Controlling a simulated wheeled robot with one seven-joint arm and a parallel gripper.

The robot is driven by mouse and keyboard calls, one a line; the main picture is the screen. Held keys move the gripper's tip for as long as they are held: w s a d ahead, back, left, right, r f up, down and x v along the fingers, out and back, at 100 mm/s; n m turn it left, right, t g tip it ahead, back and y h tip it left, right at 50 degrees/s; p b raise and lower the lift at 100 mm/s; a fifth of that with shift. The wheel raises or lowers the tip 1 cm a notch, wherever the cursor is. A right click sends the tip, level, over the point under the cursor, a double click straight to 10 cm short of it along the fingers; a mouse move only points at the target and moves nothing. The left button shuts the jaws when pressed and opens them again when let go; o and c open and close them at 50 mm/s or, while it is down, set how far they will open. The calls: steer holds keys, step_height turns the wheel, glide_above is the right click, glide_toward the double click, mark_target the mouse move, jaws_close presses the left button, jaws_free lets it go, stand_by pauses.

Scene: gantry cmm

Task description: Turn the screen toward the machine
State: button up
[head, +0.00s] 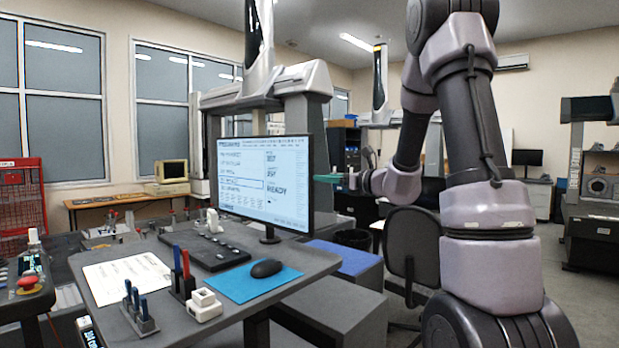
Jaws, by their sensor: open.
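The screen (262,182) is a flat monitor with a thin black frame. It stands upright on a dark stand on the grey desk (215,316), and its lit face, reading "READY", points toward me and slightly left. The machine (312,80) is a large grey and white gantry behind the screen. My gripper (322,179), with green fingers, is just right of the screen's right edge at about mid height. It looks empty. The gap between its fingers is too small to make out, and I cannot tell whether it touches the screen's edge.
On the desk are a keyboard (205,250), a black mouse (267,268) on a blue mat (240,284), a paper sheet (126,277) and tool holders (139,312). A dark chair (412,245) stands right of the desk. A red stop button (28,283) is at far left.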

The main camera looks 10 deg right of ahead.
mark_target(305, 176)
steer(key=x, duration=0.9)
steer(key=shift+w+a, duration=0.1)
steer(key=shift+a, duration=0.1)
steer(key=shift+c, duration=0.3)
jaws_close()
stand_by(0.8)
